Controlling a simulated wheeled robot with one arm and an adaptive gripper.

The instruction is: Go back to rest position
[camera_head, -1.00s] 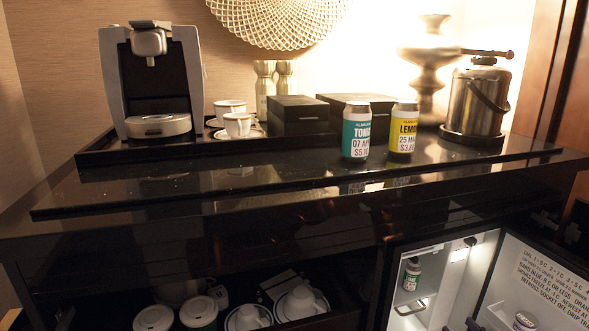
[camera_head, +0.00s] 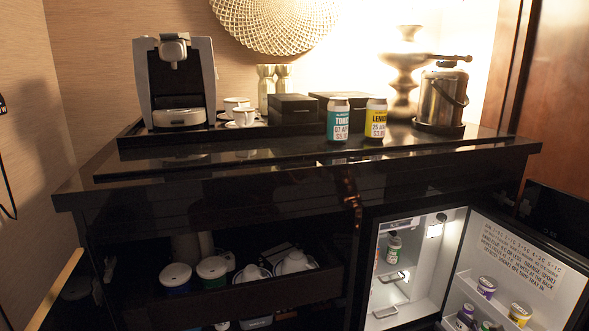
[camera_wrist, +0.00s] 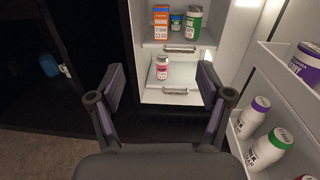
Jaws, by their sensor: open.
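My gripper (camera_wrist: 162,82) is in the wrist view, with its two dark fingers spread wide and nothing between them. It is in front of the open minibar fridge, whose lit shelf (camera_wrist: 195,98) shows beyond the fingers. A small white and red bottle (camera_wrist: 162,67) stands on the lower level, beyond the gap and apart from the fingers. The gripper does not show in the head view. There the open fridge (camera_head: 412,260) is at the lower right.
The fridge door (camera_head: 530,262) stands open to the right, with bottles in its racks. An open drawer (camera_head: 245,297) holds lidded cups and crockery.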

